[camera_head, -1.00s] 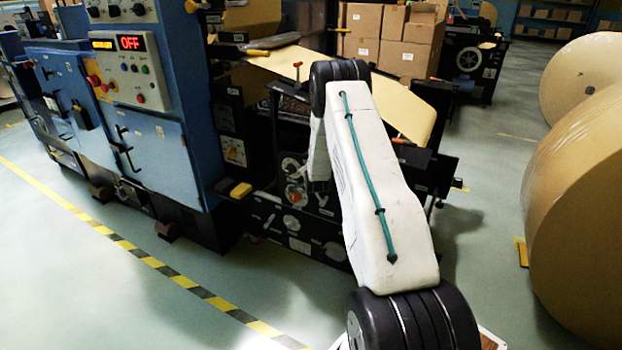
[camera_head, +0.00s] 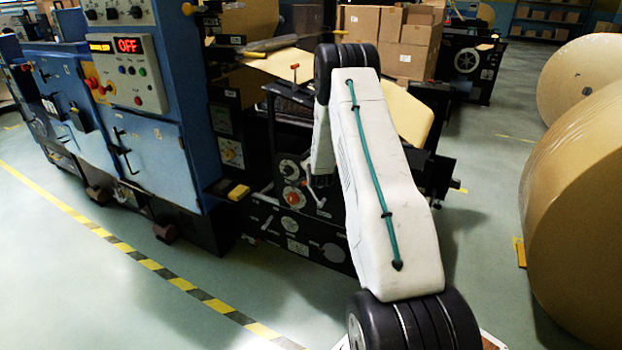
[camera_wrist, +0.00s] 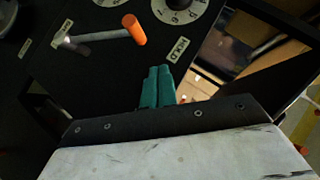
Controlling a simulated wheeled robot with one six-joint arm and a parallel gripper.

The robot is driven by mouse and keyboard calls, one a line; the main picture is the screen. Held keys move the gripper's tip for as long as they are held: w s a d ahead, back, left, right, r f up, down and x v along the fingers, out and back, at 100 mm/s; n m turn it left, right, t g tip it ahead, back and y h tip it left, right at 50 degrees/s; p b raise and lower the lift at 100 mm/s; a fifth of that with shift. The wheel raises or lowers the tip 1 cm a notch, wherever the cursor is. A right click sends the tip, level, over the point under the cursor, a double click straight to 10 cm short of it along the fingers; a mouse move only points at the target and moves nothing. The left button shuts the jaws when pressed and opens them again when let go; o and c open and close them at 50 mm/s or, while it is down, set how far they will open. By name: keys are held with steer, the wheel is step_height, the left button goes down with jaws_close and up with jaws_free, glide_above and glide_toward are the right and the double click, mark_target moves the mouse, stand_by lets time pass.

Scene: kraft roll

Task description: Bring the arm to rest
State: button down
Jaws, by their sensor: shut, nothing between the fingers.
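My gripper (camera_wrist: 158,86) shows in the wrist view as two teal fingers pressed together, with nothing between them. It points at the dark panel of the machine. An orange-tipped lever (camera_wrist: 134,30) and a pale dial (camera_wrist: 180,8) are on that panel, just beyond and above the fingers, apart from them.
The blue machine cabinet (camera_head: 165,150) with a red OFF display (camera_head: 130,45) stands at left. Large kraft rolls (camera_head: 575,210) stand at right. Cardboard boxes (camera_head: 400,45) are stacked behind. Open floor (camera_head: 480,220) lies between machine and rolls; a yellow-black stripe (camera_head: 140,258) crosses the floor at left.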

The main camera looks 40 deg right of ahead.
steer(key=w+r+v, duration=0.1)
steer(key=v, duration=0.8)
steer(key=shift+w+a, duration=0.15)
steer(key=shift+a, duration=0.2)
steer(key=s+a+f+n+g+y, duration=0.4)
steer(key=s+a+g, duration=0.1)
steer(key=s+a, duration=0.3)
steer(key=s+a+r+n+g+y, duration=0.3)
steer(key=s+a+r+n, duration=1.1)
steer(key=s+a+r, duration=1.7)
steer(key=shift+s+a, duration=0.3)
steer(key=shift+s, duration=0.1)
